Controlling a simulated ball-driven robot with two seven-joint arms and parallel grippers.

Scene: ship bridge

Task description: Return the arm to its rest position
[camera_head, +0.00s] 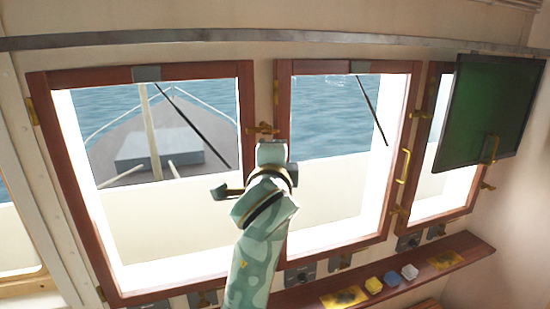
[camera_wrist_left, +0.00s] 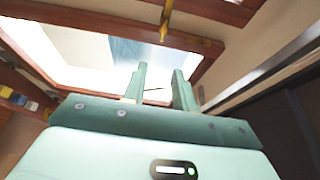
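One patterned pale-green arm of mine rises from the bottom middle of the head view in front of the windows. I take it to be my left arm, and its hand end (camera_head: 268,170) is raised near the post between two windows. In the left wrist view, my left gripper (camera_wrist_left: 160,80) has its two green fingers apart, with nothing seen between them. The fingers point towards a bright window. My right gripper is in neither view.
Wood-framed windows (camera_head: 265,75) with brass latches (camera_head: 263,129) stand ahead. A dark green screen (camera_head: 487,108) hangs at the right.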

